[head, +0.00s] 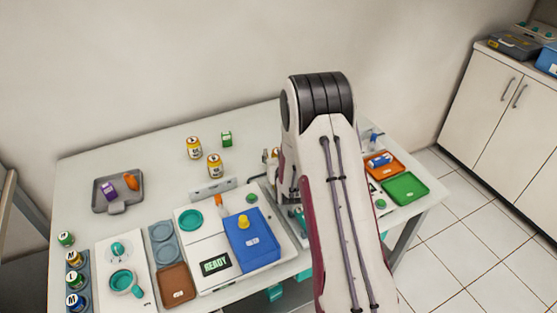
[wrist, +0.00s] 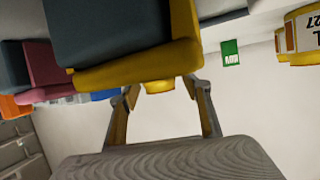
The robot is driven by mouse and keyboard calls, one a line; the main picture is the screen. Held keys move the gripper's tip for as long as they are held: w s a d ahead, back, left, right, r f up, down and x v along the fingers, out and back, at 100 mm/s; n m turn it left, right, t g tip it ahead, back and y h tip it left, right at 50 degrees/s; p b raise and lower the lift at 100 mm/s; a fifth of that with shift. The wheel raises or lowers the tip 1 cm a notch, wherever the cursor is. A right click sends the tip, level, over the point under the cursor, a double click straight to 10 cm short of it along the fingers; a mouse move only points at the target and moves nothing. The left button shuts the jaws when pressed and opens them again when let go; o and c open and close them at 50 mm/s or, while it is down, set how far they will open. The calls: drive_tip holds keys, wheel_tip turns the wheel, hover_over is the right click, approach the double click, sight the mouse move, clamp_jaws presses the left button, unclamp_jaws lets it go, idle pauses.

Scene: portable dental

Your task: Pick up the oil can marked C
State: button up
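My gripper (wrist: 163,100) shows in the wrist view with its two fingers apart. A small part of a yellow thing (wrist: 160,87) shows between the fingertips; a large dark and yellow block hides the rest, and I cannot tell whether the fingers touch it. In the head view my arm hides the gripper. Two yellow cans with white labels, one farther back (head: 194,148) and one nearer (head: 214,166), stand on the table left of my arm.
A grey tray (head: 101,188) is at left. A blue tray (head: 262,254) and the READY display (head: 215,264) are in front. Orange (head: 397,160) and green (head: 404,188) trays lie right of my arm. The back left table is clear.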

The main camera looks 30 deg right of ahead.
drive_tip(key=c, duration=0.9)
drive_tip(key=shift+r, duration=0.15)
drive_tip(key=shift+r, duration=4.9)
